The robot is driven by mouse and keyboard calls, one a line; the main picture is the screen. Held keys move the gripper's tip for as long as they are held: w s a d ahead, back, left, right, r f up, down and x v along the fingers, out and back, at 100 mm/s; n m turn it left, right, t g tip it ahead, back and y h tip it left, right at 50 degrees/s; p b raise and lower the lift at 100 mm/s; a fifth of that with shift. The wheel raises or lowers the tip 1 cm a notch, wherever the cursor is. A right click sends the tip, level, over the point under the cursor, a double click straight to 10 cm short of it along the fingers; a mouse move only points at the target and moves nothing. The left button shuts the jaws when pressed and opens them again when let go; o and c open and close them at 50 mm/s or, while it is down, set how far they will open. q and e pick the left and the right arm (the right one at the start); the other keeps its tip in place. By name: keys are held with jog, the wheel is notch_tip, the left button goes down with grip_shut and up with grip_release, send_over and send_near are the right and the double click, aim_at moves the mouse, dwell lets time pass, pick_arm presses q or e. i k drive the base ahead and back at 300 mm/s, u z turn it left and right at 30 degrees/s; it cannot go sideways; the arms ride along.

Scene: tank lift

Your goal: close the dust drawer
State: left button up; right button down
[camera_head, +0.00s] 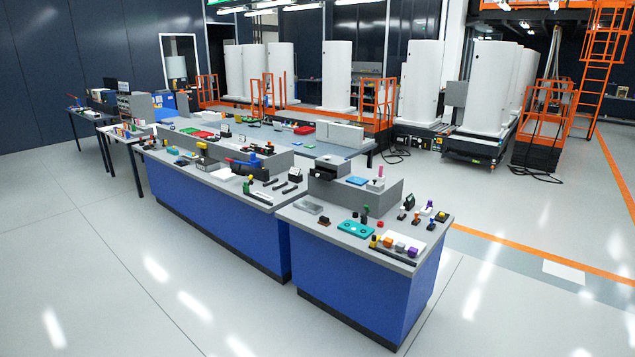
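No drawer can be made out for certain at this distance. A grey box-shaped unit (362,192) stands on the near right blue workbench (360,270). A smaller dark-topped grey block (328,167) sits at its left end, with a dark part sticking out low on its near side; whether this is the dust drawer, and how far open it is, I cannot tell. Neither of my grippers is in view.
A longer blue workbench (215,205) with many small items adjoins on the left. Open grey floor (90,280) lies in front and at left. White tanks (337,75) and orange railings (375,100) stand behind. An orange floor line (530,255) runs at right.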

aim_at(321, 173)
jog(key=i, duration=2.45)
